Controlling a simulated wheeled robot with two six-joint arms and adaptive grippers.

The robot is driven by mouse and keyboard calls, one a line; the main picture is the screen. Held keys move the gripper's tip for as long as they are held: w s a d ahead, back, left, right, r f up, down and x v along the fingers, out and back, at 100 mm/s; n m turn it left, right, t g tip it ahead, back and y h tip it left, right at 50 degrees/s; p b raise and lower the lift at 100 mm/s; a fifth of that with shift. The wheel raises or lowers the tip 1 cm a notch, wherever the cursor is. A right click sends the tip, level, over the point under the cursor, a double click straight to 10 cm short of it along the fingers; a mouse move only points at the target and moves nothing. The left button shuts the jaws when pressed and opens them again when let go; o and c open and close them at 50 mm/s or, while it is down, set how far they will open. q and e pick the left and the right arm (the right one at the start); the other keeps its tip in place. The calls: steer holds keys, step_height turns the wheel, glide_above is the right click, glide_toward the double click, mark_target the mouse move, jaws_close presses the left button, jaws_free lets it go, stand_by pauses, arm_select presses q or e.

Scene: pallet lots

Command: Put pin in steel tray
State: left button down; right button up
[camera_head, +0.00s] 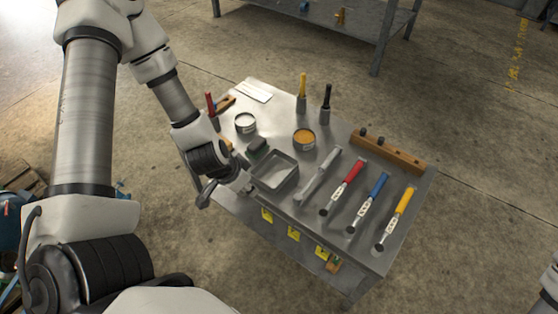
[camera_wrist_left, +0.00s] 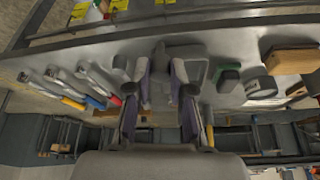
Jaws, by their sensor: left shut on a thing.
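The steel tray (camera_head: 291,184) is a shallow grey rectangle near the left front edge of the workbench; in the wrist view it shows beyond the fingers (camera_wrist_left: 203,52). My left gripper (camera_head: 243,183) is close beside the tray's left side in the head view. In the wrist view its two fingers (camera_wrist_left: 161,75) are closed around a small grey piece, the pin (camera_wrist_left: 159,57). The pin is hard to make out, and the gripper hides it in the head view. My right gripper is outside the frames.
On the bench (camera_head: 328,235) several handled tools lie right of the tray, including a red one (camera_head: 349,172). A wooden block (camera_head: 393,153) is at the right. An orange-topped tin (camera_head: 304,138), a white-topped tin (camera_head: 245,123) and a dark green object (camera_head: 257,147) stand behind the tray.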

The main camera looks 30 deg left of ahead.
arm_select(q)
steer(key=w+b, duration=0.1)
steer(key=w, duration=0.3)
steer(key=w+f+b, duration=0.1)
steer(key=w, duration=0.3)
steer(key=w+a+b, duration=0.1)
steer(key=w+b, duration=0.1)
steer(key=w, duration=0.3)
steer(key=shift+w+f, duration=0.1)
steer(key=shift+f, duration=0.1)
step_height(320, 180, down, 4)
steer(key=b, duration=0.3)
steer(key=shift+d+r, duration=0.1)
steer(key=shift+r, duration=0.3)
steer(key=shift+f, duration=0.15)
steer(key=c, duration=1)
jaws_free()
